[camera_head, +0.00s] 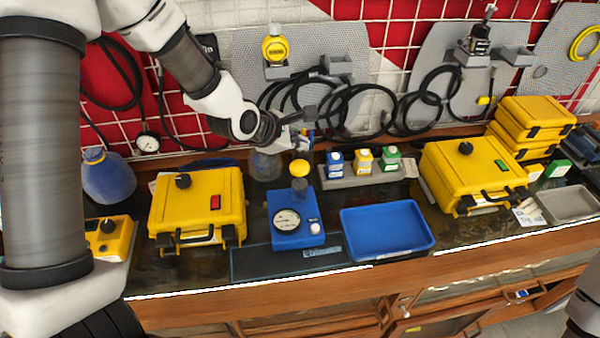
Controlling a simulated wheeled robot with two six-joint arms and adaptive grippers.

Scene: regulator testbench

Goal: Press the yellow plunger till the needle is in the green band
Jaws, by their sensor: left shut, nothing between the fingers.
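The yellow plunger (299,168) stands upright on top of the blue regulator unit (312,236). A round white gauge (287,220) sits on the unit's front. Its needle and green band are too small to read. A white knob is at the right of the gauge. My left gripper (306,120) comes in from the upper left. It is shut and empty, above and slightly behind the plunger in the picture, with a visible gap. My right gripper is out of view; only part of my right arm shows at the lower right corner.
A blue tray (425,243) lies right of the unit. Yellow cases stand left (195,201) and right (447,167). Small bottles in a grey rack (375,180) are behind the tray. Black hoses (375,88) hang on the back wall. A dark mat (250,266) lies under the unit.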

